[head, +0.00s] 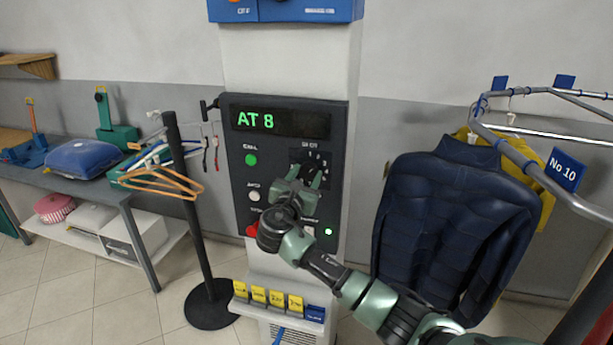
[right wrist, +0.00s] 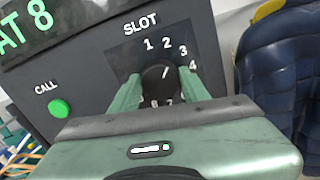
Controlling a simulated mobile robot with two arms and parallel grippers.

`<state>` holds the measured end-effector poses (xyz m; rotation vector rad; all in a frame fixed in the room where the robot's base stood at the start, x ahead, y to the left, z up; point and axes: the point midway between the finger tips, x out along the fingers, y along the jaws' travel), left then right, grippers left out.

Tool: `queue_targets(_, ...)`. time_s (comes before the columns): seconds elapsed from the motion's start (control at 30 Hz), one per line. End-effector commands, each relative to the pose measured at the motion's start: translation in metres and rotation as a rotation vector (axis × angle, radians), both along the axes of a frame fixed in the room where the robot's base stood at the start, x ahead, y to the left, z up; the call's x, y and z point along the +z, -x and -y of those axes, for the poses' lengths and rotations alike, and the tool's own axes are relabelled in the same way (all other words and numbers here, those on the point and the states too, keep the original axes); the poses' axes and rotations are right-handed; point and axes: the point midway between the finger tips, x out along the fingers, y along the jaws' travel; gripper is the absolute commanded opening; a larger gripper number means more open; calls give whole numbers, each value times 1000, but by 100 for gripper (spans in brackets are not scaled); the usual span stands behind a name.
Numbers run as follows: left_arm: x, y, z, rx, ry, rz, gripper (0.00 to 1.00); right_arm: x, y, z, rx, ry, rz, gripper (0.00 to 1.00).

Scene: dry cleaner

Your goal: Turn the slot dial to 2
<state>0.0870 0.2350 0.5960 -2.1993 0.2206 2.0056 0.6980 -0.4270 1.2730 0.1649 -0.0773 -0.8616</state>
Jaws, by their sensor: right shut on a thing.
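The slot dial (right wrist: 158,84) is a black round knob on the dark control panel (head: 240,180), under the label SLOT. In the right wrist view, its short white mark leans up and right, toward the 2 and 3 side; I cannot tell exactly which number it meets. Numbers 1 to 4 show around its top; lower numbers are partly hidden by my gripper. My right gripper (head: 304,176) is shut on the dial, one finger on each side, as the right wrist view (right wrist: 160,78) shows. The display (head: 280,121) reads AT 8. My left gripper is out of view.
A green call button (head: 251,160) and a red button (head: 252,230) sit left of the dial. A black post with hangers (head: 190,200) stands left. Yellow tags (head: 276,298) line the ledge below.

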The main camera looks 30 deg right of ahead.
Motion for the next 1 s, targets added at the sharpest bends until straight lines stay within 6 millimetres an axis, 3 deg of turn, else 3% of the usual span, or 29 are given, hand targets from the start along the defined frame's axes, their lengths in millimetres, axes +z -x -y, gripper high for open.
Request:
queue_targets(0.33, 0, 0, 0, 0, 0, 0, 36, -4, 0, -1, 0, 93, -120, 5)
queue_targets(0.9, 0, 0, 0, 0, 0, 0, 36, -5, 0, -1, 1, 109, -143, 5)
queue_targets(0.93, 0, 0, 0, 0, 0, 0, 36, -5, 0, -1, 2, 109, -143, 54)
queue_targets(1.0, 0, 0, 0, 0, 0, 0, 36, -5, 0, -1, 1, 110, -141, 67)
